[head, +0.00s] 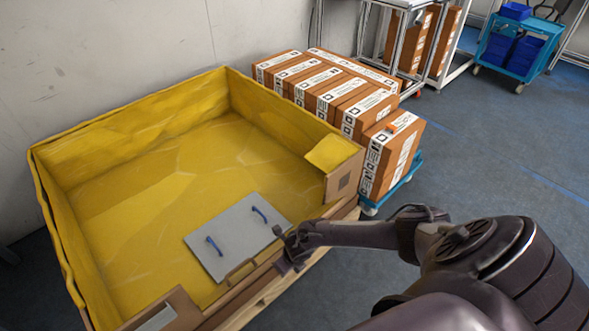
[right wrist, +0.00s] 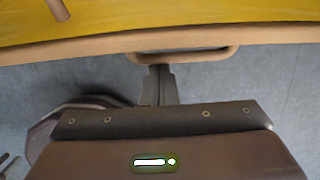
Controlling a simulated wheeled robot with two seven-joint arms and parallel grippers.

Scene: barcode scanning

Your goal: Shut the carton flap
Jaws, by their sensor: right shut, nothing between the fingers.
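The large open carton (head: 345,172) has a yellow lining, and its near wall has a low section between two taller corners. The carton flap is that low near section (head: 262,268), with a brown handle loop (head: 240,271) that also shows in the right wrist view (right wrist: 222,54). My right gripper (head: 290,255) is shut and empty at the near rim, to the right of the loop in the head view. In the right wrist view its narrow fingers (right wrist: 156,78) reach up to the loop; I cannot tell whether they touch. My left gripper is out of view.
A grey board (head: 235,238) with two blue handles lies inside the carton at the near side. Labelled brown boxes (head: 345,95) stand behind on a blue cart (head: 390,195). Another blue cart (head: 520,55) stands far right. The floor to the right is clear.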

